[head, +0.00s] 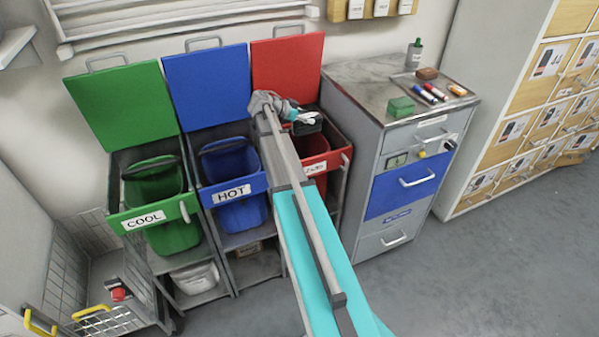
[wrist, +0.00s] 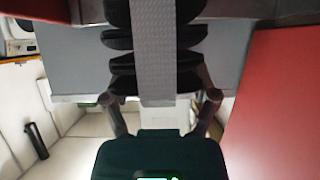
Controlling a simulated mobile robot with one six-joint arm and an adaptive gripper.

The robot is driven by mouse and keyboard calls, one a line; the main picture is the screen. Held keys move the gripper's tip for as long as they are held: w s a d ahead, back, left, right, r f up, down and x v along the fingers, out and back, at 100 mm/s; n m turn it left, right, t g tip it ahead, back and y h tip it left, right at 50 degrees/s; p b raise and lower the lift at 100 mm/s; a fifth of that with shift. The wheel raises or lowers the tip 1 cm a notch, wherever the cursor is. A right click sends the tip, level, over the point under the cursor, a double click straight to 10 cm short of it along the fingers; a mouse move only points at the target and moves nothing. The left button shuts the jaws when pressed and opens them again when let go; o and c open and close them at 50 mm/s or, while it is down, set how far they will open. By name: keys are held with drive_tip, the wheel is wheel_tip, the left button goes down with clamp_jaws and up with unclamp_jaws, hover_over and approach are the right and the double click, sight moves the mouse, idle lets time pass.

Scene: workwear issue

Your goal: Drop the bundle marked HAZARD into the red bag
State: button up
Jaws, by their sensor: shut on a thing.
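My gripper (head: 303,115) is shut on a dark bundle (head: 308,124) above the red station at the right of the row. In the wrist view the bundle (wrist: 120,62) shows as black folds with a grey strap around them, between my two fingers (wrist: 160,100). No HAZARD marking can be read on it. The red bag (head: 321,184) hangs in the stand below, behind a red front with a white label (head: 315,167) too small to read. My arm and the bundle hide most of the bag's mouth. The red lid (head: 288,70) stands open behind.
The blue bag (head: 243,213) marked HOT and the green bag (head: 170,235) marked COOL stand to the left, lids up. A grey cabinet (head: 393,140) with markers and small blocks on top is close on the right. A wire cart (head: 75,270) stands front left.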

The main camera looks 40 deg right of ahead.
drive_tip(key=o, duration=1.1)
drive_tip(key=shift+r, duration=0.1)
wheel_tip(320, 180, up, 6)
drive_tip(key=p, duration=0.6)
drive_tip(key=shift+r+p, duration=0.25)
drive_tip(key=shift+p, duration=0.1)
drive_tip(key=s+r+p, duration=0.7)
drive_tip(key=r+p, duration=0.3)
drive_tip(key=s+a+r+p, duration=0.1)
drive_tip(key=s+r+p, duration=0.6)
drive_tip(key=r+p, duration=0.3)
drive_tip(key=shift+a+r, duration=0.15)
idle(0.7)
drive_tip(key=s+a+f+n+t+y, duration=0.1)
drive_tip(key=a+f+n+y, duration=0.2)
drive_tip(key=a+n, duration=0.4)
drive_tip(key=s+a+f+n+t+y, duration=0.1)
drive_tip(key=a+f+n+y, duration=0.2)
drive_tip(key=a, duration=1.8)
drive_tip(key=s+a+f+n+y, duration=0.1)
drive_tip(key=a+f+n+y, duration=0.2)
drive_tip(key=a+n, duration=0.7)
drive_tip(key=a+y, duration=0.2)
drive_tip(key=a, duration=0.1)
drive_tip(key=shift+a+f+n+t+y, duration=0.3)
drive_tip(key=shift+a+f+t+y, duration=0.1)
